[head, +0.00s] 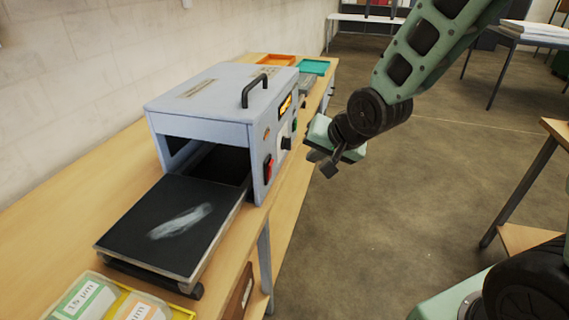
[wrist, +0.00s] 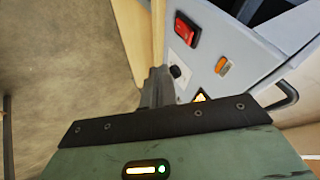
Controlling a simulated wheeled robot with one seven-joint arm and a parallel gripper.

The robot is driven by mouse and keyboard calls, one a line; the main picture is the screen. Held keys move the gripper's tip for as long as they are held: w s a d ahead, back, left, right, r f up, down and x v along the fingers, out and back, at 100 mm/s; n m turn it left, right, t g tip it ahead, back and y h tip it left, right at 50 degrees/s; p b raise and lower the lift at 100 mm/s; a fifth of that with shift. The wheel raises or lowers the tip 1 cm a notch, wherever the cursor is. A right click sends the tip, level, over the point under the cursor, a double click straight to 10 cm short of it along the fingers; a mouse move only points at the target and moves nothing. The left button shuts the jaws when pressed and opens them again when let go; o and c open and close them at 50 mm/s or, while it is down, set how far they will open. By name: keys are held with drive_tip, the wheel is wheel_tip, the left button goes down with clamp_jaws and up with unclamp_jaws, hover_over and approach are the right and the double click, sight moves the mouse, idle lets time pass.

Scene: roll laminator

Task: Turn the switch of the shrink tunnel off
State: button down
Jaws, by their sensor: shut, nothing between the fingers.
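The shrink tunnel (head: 205,100) is a pale grey-blue box on the wooden bench, with a dark opening and a black feed bed at its front. Its red rocker switch (head: 268,167) is low on the right side panel, near the front corner. The switch also shows in the wrist view (wrist: 187,29), in a black frame; I cannot tell which way it is set. My gripper (head: 325,166) is beside that panel, to the right of the switch and apart from it. In the wrist view its fingers (wrist: 158,86) are together and empty, near the black knob (wrist: 176,71).
The panel also carries an orange lamp (wrist: 222,66), a lit display (head: 285,105) and a green button (head: 295,126). A black handle (head: 255,90) stands on top. Orange (head: 276,60) and teal (head: 314,67) trays lie behind.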

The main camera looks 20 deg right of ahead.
sight(270, 170)
drive_tip(key=w+a+f+p, duration=0.2)
drive_tip(key=w+a+f, duration=0.3)
drive_tip(key=w+f, duration=0.2)
drive_tip(key=shift+w+p, duration=0.35)
drive_tip(key=shift+w, duration=0.4)
drive_tip(key=shift+w+a+r+g+h+p, duration=0.1)
drive_tip(key=shift+w+a+g+h+p, duration=0.25)
drive_tip(key=shift+p, duration=0.2)
drive_tip(key=shift+s, duration=0.1)
